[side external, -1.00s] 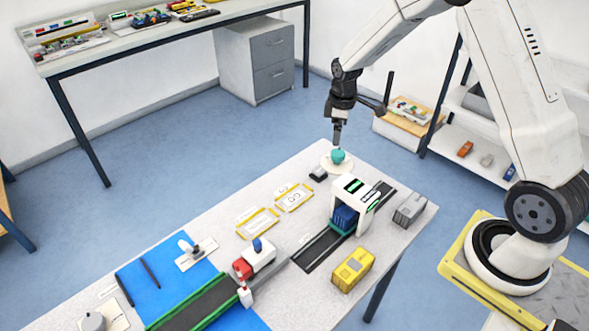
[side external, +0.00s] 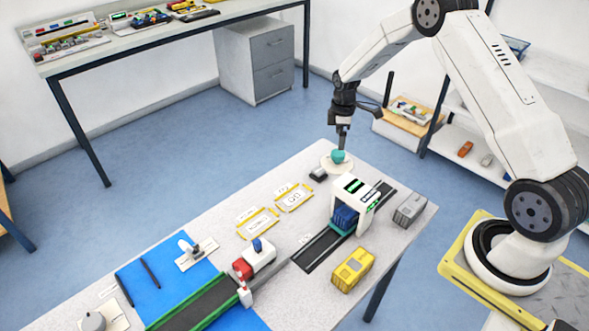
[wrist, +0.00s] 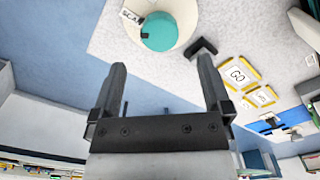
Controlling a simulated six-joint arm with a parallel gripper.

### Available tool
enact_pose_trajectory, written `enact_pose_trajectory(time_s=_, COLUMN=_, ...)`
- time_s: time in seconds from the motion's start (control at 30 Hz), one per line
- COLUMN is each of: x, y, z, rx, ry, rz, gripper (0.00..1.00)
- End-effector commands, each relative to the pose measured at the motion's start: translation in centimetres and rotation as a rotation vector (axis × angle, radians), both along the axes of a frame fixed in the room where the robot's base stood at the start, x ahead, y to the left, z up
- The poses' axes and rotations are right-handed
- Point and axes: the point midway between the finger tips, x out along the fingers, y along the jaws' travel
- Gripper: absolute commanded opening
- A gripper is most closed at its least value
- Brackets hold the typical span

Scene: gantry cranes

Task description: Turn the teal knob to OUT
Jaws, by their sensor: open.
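The teal knob (side external: 338,156) sits on a round cream base (side external: 328,165) at the far corner of the grey table. In the wrist view the knob (wrist: 159,31) is a teal disc on its cream base, with a small dark mark on its left edge. A white label reading "SCA", partly cut off, lies beside it; no OUT mark can be read. My gripper (wrist: 163,85) is open and empty, and the knob lies beyond its fingertips in that view. In the side view my gripper (side external: 342,142) points down just above the knob; whether it touches cannot be told.
A small dark block (side external: 318,174) stands beside the knob's base. A white gantry (side external: 354,202) straddles a dark track with a blue container (side external: 345,217) under it. A grey container (side external: 409,210) and a yellow one (side external: 353,269) stand nearby. GO cards (side external: 294,196) lie flat.

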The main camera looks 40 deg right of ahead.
Motion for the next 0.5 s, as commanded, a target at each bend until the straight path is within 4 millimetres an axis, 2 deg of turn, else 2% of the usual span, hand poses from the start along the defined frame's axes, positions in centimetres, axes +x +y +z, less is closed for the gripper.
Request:
enact_pose_trajectory(time_s=0.3, x=0.0, y=0.0, z=-3.8, rx=0.000, ry=0.001, rz=-0.001, gripper=0.99)
enact_pose_trajectory(time_s=0.5, x=0.0, y=0.0, z=-5.3, rx=-0.001, ry=0.000, rz=-0.001, gripper=0.99)
